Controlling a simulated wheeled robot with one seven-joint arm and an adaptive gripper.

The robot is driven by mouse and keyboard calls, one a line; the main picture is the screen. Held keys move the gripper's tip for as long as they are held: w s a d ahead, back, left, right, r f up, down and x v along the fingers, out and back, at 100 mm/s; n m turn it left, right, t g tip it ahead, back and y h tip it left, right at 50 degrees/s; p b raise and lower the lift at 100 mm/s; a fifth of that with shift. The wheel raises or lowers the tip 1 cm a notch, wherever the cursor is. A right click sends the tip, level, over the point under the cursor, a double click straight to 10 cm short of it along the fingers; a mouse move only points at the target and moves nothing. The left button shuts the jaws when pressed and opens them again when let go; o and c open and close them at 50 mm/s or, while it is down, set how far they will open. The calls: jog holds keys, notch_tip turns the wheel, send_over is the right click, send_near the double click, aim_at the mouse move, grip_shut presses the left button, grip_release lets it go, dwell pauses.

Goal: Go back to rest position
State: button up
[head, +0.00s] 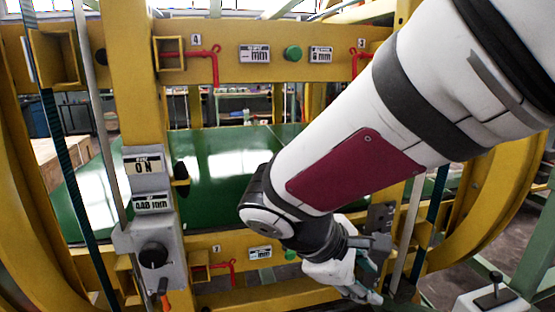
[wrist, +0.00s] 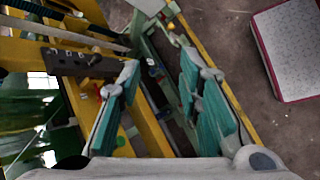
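My gripper (head: 368,270) is at the lower middle right of the head view, at the end of my white arm, which reaches down from the upper right. It is in front of the yellow frame of the ring inverter (head: 225,65), and the arm partly hides it. In the wrist view my gripper (wrist: 159,62) shows two teal-padded fingers spread apart with nothing held between them. A yellow beam and a dark metal bracket (wrist: 85,64) lie beyond and beside the left finger. I cannot tell whether the gripper touches the frame.
A control panel (head: 152,225) with a black knob stands on the left post. Red handles (head: 216,55) and a green button (head: 293,53) sit on the upper beam. A joystick box (head: 493,300) is at the lower right. A pale mattress-like block (wrist: 290,48) lies on the floor.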

jog(key=s+d+r+m+y+p, duration=0.1)
jog(key=s+d+r+m+y, duration=0.1)
jog(key=s+m, duration=0.4)
jog(key=s+d+r+m+t+y+p, duration=0.1)
jog(key=s+d+r+m+y+p, duration=0.1)
jog(key=s+r+m+y, duration=0.3)
jog(key=shift+s+d+r+m, duration=0.65)
jog(key=shift+s+m, duration=0.25)
jog(key=shift+s, duration=1.45)
